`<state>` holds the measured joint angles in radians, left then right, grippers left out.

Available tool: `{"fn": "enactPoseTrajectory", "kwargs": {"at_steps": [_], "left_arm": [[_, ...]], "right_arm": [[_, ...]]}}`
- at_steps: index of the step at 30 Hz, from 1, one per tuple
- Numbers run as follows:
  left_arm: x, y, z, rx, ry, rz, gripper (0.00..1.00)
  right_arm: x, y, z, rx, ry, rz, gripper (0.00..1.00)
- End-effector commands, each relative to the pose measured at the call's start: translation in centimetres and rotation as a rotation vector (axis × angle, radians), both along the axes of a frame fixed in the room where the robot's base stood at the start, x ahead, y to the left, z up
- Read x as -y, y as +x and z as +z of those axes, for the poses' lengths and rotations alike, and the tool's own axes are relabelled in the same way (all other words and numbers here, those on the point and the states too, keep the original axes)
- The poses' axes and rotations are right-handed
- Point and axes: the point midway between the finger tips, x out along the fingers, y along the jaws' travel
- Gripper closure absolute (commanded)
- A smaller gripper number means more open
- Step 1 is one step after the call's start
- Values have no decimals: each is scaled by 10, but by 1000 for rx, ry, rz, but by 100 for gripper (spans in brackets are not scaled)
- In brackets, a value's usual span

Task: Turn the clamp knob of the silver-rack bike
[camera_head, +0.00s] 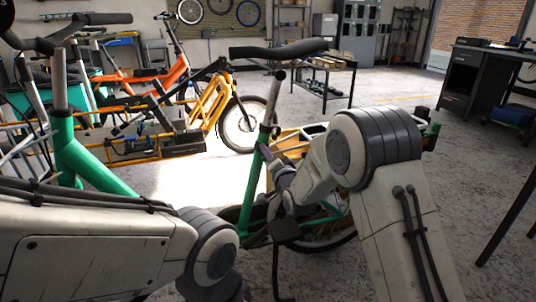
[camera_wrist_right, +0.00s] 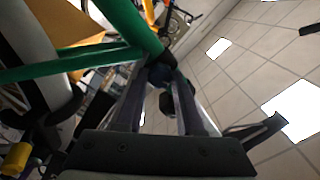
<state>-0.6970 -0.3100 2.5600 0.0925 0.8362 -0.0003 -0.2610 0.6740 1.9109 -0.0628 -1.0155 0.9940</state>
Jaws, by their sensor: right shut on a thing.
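The green bike (camera_head: 252,185) stands in front of me, with a black saddle (camera_head: 278,50) on a silver seat post (camera_head: 271,98). A pale, silver-looking rack (camera_head: 305,130) shows behind its seat tube, partly hidden by my right arm. My right gripper (camera_head: 267,153) is at the upper seat tube, just below the post. In the right wrist view, its two fingers (camera_wrist_right: 162,76) close in on a small dark knob (camera_wrist_right: 159,71) beside the green tube (camera_wrist_right: 128,20). The knob is hidden in the head view. My left arm is at lower left, its gripper out of view.
Green frame tubes (camera_head: 92,165) and handlebars (camera_head: 75,25) stand at left. Behind are an orange bike (camera_head: 165,75) and a yellow cargo bike (camera_head: 212,100). A low table (camera_head: 325,68) and dark workbench (camera_head: 480,75) stand farther back.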

Motion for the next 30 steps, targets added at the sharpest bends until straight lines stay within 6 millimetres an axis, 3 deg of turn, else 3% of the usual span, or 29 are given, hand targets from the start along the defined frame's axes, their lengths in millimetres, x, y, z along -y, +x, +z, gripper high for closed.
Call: {"fn": "enactPoseTrajectory", "kwargs": {"at_steps": [19,20,21,30], "left_arm": [[0,0,0,0,0,0,100],[0,0,0,0,0,0,100],[0,0,0,0,0,0,100],[0,0,0,0,0,0,100]], "right_arm": [[0,0,0,-15,43,-1,100],[0,0,0,-15,43,-1,52],[0,0,0,-15,43,-1,37],[0,0,0,-15,43,-1,34]]}}
